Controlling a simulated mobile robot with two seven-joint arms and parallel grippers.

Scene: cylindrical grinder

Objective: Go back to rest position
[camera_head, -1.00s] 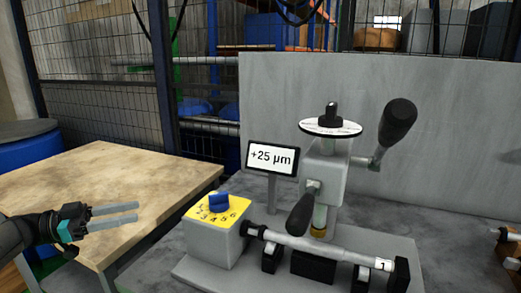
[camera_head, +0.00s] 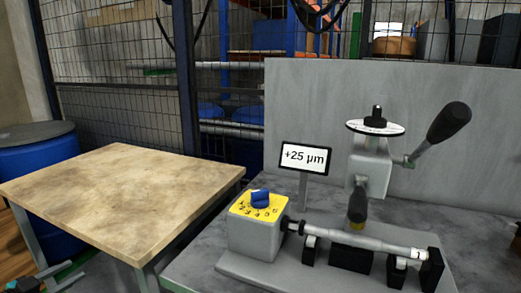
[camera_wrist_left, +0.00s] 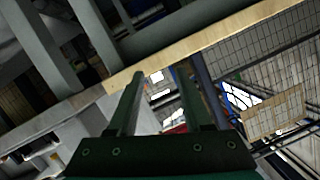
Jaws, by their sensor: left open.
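My left gripper (camera_head: 64,273) is low at the bottom left corner of the head view, below the front edge of the wooden table. Its two fingers stand apart in the left wrist view (camera_wrist_left: 158,88), with nothing between them. The grinder (camera_head: 330,267) stands on the grey bench at the right, with a shaft (camera_head: 362,242) lying across its supports. Its yellow-topped dial box (camera_head: 255,233) has a blue knob. The display (camera_head: 305,157) reads +25 µm. My right gripper does not show.
The wooden table (camera_head: 120,190) is bare at the left. A blue barrel (camera_head: 40,165) stands behind it. The grey bench (camera_head: 215,245) carries the grinder, with a grey panel (camera_head: 320,90) behind. A black handle (camera_head: 449,122) sticks out to the right. A mesh fence (camera_head: 110,70) closes the back.

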